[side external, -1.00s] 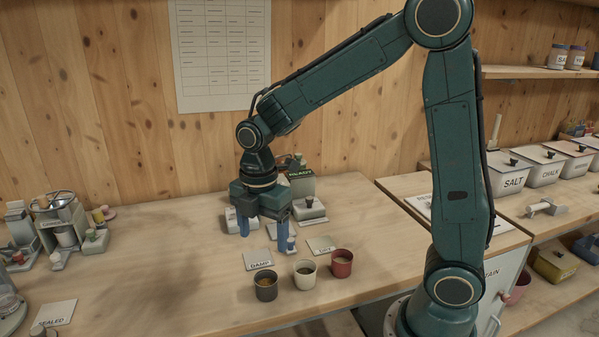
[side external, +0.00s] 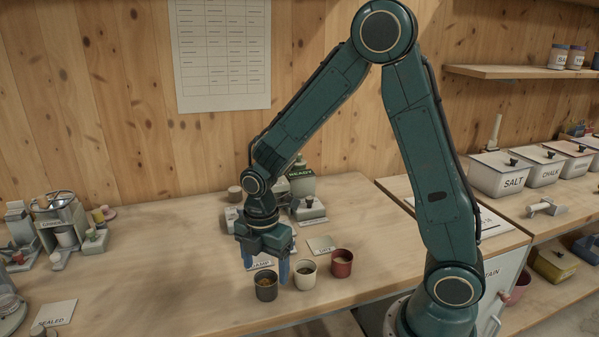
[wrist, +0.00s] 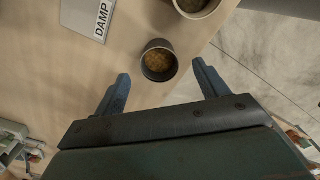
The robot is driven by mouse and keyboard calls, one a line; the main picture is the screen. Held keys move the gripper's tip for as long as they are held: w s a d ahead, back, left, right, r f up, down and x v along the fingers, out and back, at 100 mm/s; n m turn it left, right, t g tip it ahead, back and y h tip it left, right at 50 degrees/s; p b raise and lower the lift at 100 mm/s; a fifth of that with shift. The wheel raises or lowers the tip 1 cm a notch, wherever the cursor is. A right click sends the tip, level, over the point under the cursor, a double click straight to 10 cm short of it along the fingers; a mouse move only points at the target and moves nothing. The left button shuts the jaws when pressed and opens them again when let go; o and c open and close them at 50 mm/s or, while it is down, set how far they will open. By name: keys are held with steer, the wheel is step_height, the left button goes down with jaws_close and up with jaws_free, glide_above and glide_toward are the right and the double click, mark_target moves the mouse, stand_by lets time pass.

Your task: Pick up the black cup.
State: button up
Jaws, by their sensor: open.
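The black cup (side external: 265,287) stands upright near the front edge of the bench, leftmost in a row of cups, with brown grainy contents. In the wrist view the black cup (wrist: 159,62) lies ahead of and between the two open blue fingers. My gripper (side external: 266,268) points down, just behind and above the black cup in the side view. Its fingers are apart and empty in the wrist view (wrist: 163,82). How high the fingertips are above the bench I cannot tell exactly.
A cream cup (side external: 304,275) stands close to the right of the black cup, and a red cup (side external: 342,263) beyond it. A DAMP card (wrist: 88,17) lies behind the cups. The bench's front edge is close. Free bench lies to the left.

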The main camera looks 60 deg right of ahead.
mark_target(266, 282)
steer(key=shift+f, duration=0.15)
steer(key=shift+f, duration=2.5)
steer(key=c, duration=1)
